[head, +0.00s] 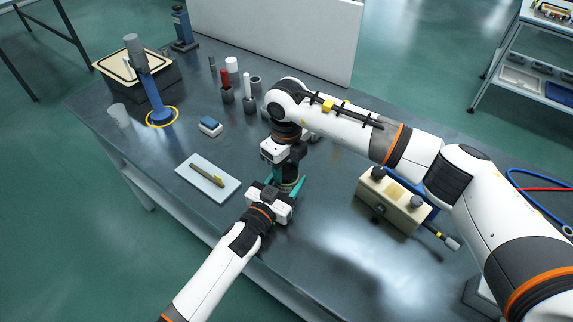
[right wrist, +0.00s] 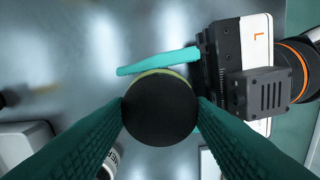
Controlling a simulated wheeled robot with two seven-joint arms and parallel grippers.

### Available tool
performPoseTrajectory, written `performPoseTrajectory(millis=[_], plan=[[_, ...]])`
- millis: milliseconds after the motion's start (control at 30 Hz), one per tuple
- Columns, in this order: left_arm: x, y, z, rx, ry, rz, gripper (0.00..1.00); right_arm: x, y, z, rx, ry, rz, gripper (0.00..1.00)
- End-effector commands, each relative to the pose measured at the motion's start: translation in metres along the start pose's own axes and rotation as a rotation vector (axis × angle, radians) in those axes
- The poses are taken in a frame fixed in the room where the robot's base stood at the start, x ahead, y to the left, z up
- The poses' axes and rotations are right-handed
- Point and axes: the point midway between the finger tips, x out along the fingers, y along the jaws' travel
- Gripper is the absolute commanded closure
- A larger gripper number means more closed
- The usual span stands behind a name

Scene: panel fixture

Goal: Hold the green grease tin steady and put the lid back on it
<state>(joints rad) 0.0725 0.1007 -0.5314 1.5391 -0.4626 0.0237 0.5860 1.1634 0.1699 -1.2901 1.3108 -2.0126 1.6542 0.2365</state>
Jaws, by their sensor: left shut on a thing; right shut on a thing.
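The green grease tin (head: 289,186) stands on the bench between my two grippers, mostly hidden. In the right wrist view, a yellow-green edge of the tin (right wrist: 160,73) shows past the lid. My left gripper (head: 286,188) is shut on the tin from the near side; one teal finger lies along the tin in the right wrist view. My right gripper (right wrist: 160,110) points down over the tin, shut on the round black lid (right wrist: 160,108). The lid covers most of the tin from above, slightly offset. I cannot tell whether they touch.
A beige box with black knobs (head: 393,204) stands to the right, beneath my right arm. A blue stand (head: 153,95), a small blue-topped block (head: 210,126) and upright holders (head: 238,90) are farther back.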

Motion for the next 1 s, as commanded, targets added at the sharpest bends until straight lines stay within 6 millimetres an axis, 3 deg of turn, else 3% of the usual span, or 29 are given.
performPoseTrajectory(millis=[167, 200, 333, 667, 767, 1000], plan=[[0.0, 0.0, 0.0, 0.0, 0.001, 0.0, 1.0, 0.0, 0.0, 0.0, 0.035, 0.0, 0.0, 0.8], [0.0, 0.0, 0.0, 0.0, 0.001, 0.0, 1.0, 0.0, 0.0, 0.0, 0.035, 0.0, 0.0, 0.47], [0.0, 0.0, 0.0, 0.0, 0.001, 0.0, 1.0, 0.0, 0.0, 0.0, 0.035, 0.0, 0.0, 0.27], [0.0, 0.0, 0.0, 0.0, 0.0, 0.0, 1.0, -0.003, 0.0, 0.0, 0.034, 0.001, 0.001, 0.27], [0.0, 0.0, 0.0, 0.0, 0.0, 0.0, 1.0, -0.014, 0.001, -0.001, 0.034, 0.002, 0.001, 0.27], [0.0, 0.0, 0.0, 0.0, 0.0, 0.0, 1.0, -0.064, 0.001, -0.001, 0.033, 0.004, 0.003, 0.27]])
